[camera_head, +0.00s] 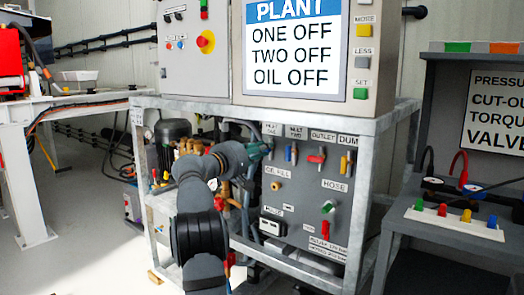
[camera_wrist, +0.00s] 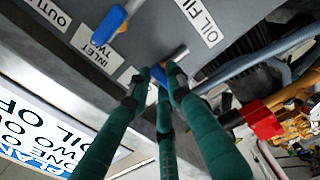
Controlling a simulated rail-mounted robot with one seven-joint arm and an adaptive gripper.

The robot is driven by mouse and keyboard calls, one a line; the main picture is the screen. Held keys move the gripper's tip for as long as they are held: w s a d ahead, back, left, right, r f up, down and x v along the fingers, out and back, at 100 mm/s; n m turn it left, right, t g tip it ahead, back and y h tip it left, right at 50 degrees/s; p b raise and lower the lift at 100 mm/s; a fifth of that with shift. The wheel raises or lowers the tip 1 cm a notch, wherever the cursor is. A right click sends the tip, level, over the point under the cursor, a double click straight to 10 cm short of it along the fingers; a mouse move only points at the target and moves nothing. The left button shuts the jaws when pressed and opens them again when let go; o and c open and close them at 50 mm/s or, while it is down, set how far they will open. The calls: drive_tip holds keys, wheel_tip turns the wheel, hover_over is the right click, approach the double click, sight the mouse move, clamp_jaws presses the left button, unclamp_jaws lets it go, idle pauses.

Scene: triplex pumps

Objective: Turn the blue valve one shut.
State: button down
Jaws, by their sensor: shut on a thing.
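The blue handle of valve one (camera_wrist: 162,112) sits among the dark green fingers of my gripper (camera_wrist: 154,77) in the wrist view. The fingertips are shut on it, close to the grey panel face, and they cover part of the handle. A short metal stem (camera_wrist: 176,54) sticks out beside the fingertips. In the head view my gripper (camera_head: 262,151) reaches the panel's upper left, under the first inlet label (camera_head: 271,129), and largely hides the handle there. The exact angle of the handle is hard to tell.
The blue inlet-two handle (camera_head: 288,152) is close on the right, also seen in the wrist view (camera_wrist: 112,22). Red outlet (camera_head: 316,158) and yellow dump (camera_head: 345,163) handles follow. Brass fittings and hoses (camera_head: 188,146) crowd the left. The control box (camera_head: 305,100) overhangs above.

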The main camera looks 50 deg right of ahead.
drive_tip(key=c, duration=1.7)
unclamp_jaws()
drive_tip(key=shift+o, duration=0.7)
drive_tip(key=a, duration=1.2)
drive_tip(key=d, duration=1.2)
